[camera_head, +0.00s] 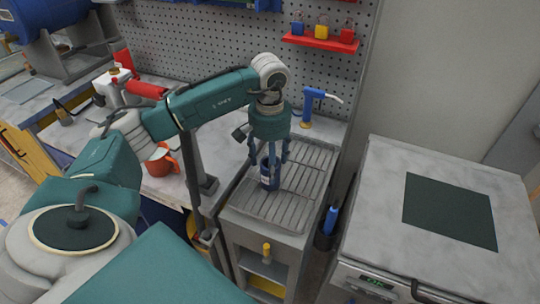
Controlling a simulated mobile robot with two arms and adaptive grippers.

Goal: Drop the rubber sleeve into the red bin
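My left gripper (269,156) points down over a grey ribbed drain tray (307,180). Its fingers are spread apart. A small dark blue cylinder with a pale band (269,177) stands upright on the tray, just below and between the fingers. I cannot tell whether the fingers touch it. I cannot make out for certain which thing is the rubber sleeve. No clear red bin shows; an orange-red pot-like vessel (163,161) sits on the bench to the left, partly hidden by my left arm. My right gripper is not in view.
A blue nozzle tool (314,108) stands behind the tray. A red shelf (320,41) with small coloured items hangs on the pegboard. A grey post (194,150) rises left of the tray. A pale-topped machine with a dark panel (449,208) is at right.

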